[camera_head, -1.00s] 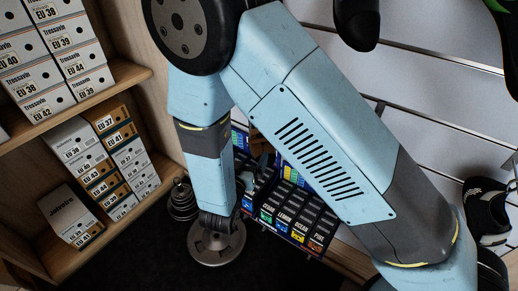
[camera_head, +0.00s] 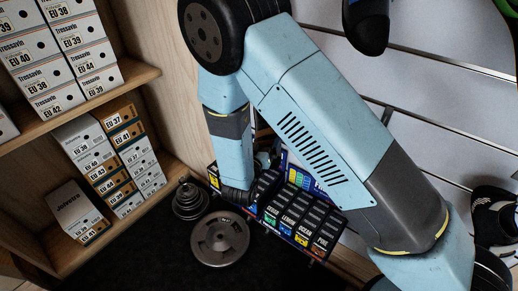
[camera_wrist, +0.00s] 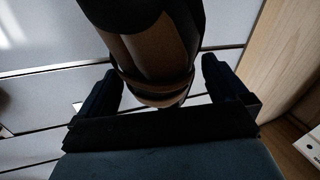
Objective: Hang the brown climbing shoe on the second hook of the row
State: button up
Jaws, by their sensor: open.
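A brown climbing shoe (camera_wrist: 150,50) with dark trim hangs into the top middle of the wrist view. Its lower end sits between the two dark fingers of my gripper (camera_wrist: 165,88), with a gap visible at either side. My gripper is open. The top of the shoe is cut off by the frame. In the head view my forearm reaches down beside the colored-box display, and my gripper and the brown shoe cannot be made out there.
A display of small colored boxes (camera_head: 298,215) stands near my wrist in the head view. A weight plate (camera_head: 220,240) lies on the dark floor. Wooden shelves with shoe boxes (camera_head: 120,160) stand left. Dark shoes show at the top (camera_head: 367,25) and right (camera_head: 494,215) before the slatted wall.

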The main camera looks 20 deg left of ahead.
aim_at(263, 140)
jog(key=shift+w+d, duration=0.1)
jog(key=shift+w, duration=1.5)
jog(key=c, duration=0.9)
